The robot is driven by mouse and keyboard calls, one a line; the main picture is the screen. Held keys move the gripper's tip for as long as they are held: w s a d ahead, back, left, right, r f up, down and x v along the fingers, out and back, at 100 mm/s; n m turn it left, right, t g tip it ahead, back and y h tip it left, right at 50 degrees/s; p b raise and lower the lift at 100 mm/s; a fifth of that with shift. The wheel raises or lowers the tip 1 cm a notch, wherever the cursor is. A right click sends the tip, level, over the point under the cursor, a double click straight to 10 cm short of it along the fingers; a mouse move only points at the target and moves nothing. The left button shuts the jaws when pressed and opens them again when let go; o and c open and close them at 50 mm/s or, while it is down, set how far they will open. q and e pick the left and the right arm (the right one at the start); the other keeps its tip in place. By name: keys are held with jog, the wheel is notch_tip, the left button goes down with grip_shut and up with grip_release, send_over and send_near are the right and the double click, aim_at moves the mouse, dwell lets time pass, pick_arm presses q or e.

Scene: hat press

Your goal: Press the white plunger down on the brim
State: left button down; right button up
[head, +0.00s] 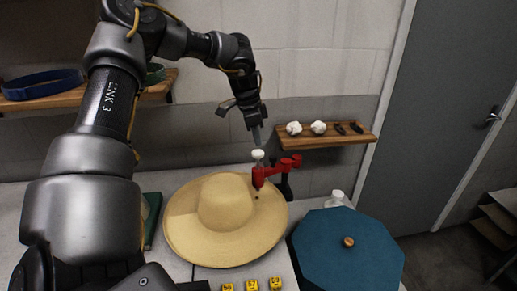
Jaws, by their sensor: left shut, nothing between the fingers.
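The white plunger (258,154) is a small white knob on top of a red press (274,171) in the middle of the head view. The press stands at the back right of a straw hat (224,206), with its red arm over the hat's brim (190,240). Whether the press foot touches the brim I cannot tell. My left gripper (256,136) is shut and empty, pointing down just above the plunger, with a small gap seeming to show between them. My right gripper is not in view.
A blue octagonal box (347,250) with a knob stands right of the hat, a white bottle (336,198) behind it. A wooden shelf (325,138) with small items is on the wall behind. Yellow numbered blocks (252,285) lie at the table's front.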

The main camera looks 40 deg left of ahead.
pick_arm(q)
notch_tip(320, 180, up, 5)
jog(key=shift+f+p, duration=0.1)
jog(key=shift+p, duration=1.05)
jog(key=shift+d, duration=0.1)
